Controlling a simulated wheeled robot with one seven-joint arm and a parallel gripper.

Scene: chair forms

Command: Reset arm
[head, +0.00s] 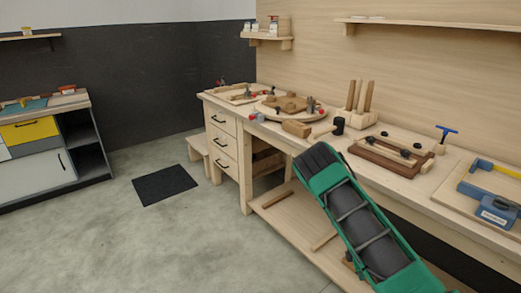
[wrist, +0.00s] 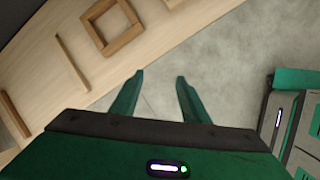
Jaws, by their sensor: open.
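My gripper (wrist: 157,77) shows in the wrist view with its two green fingers spread apart. Nothing is between them, and grey floor shows behind the gap. My green and black arm slants across the lower right of the head view, in front of the workbench (head: 420,183). The gripper's fingers cannot be made out in the head view. In the wrist view the fingers are beside the edge of a pale wooden shelf (wrist: 50,35), apart from the things on it.
The shelf carries a square wooden frame (wrist: 92,30) and wooden strips (wrist: 72,60). The bench top holds a black-headed mallet (head: 338,125), a wooden tray (head: 375,157) and a blue vice (head: 490,207). A cabinet (head: 40,160) stands left. Floor around the black mat (head: 163,184) is clear.

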